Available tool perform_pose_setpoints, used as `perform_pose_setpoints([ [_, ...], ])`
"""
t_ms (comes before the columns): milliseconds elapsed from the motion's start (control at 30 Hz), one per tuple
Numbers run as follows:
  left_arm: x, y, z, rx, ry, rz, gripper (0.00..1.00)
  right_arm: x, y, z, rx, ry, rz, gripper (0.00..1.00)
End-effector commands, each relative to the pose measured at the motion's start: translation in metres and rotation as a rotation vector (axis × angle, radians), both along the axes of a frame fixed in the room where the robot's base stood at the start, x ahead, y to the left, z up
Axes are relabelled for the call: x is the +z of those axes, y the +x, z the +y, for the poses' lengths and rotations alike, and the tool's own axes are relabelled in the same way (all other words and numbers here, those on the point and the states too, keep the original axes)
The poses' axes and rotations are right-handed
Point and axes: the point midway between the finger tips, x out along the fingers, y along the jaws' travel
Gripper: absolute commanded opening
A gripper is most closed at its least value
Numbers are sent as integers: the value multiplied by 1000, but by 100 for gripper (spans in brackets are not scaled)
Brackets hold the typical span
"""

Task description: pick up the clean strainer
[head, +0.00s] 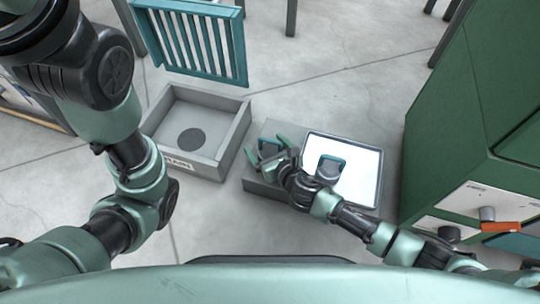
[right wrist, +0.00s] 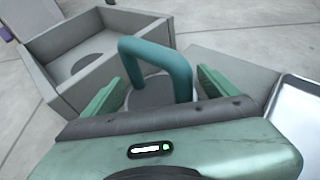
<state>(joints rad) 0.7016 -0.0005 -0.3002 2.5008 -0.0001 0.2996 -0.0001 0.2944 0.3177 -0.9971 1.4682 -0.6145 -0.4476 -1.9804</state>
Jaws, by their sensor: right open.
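A strainer with a teal arched handle (right wrist: 160,54) and a dark round body stands on the grey block (head: 262,181). My right gripper (head: 267,150) is open over it. In the right wrist view its green fingers (right wrist: 160,88) stand on either side of the handle, with gaps visible. A second teal-handled strainer (head: 329,172) sits on the white tray (head: 345,146) to the right. I cannot tell from looks which strainer is clean. My left arm shows at the left, but its gripper is out of view.
A green cabinet (head: 455,110) rises at the right. Open floor lies behind the block.

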Motion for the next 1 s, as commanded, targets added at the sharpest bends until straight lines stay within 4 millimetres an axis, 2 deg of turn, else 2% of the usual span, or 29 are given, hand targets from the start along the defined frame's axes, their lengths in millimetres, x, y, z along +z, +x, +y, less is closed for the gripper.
perform_pose_setpoints([
  [133, 1, 0, 0, 0, 0, -1, 41, 1, 0, 0, 0, 0, 0, 89],
  [167, 1, 0, 0, 0, 1, -1, 41, 1, 0, 0, 0, 0, 0, 86],
  [400, 1, 0, 0, 0, 1, -1, 41, 1, 0, 0, 0, 0, 0, 19],
  [767, 7, 0, 0, 0, 1, 0, 41, 8, 0, 0, 1, 1, -1, 19],
  [1000, 36, 0, 0, 0, 1, -2, 41, 40, 0, 0, 1, 0, -2, 19],
])
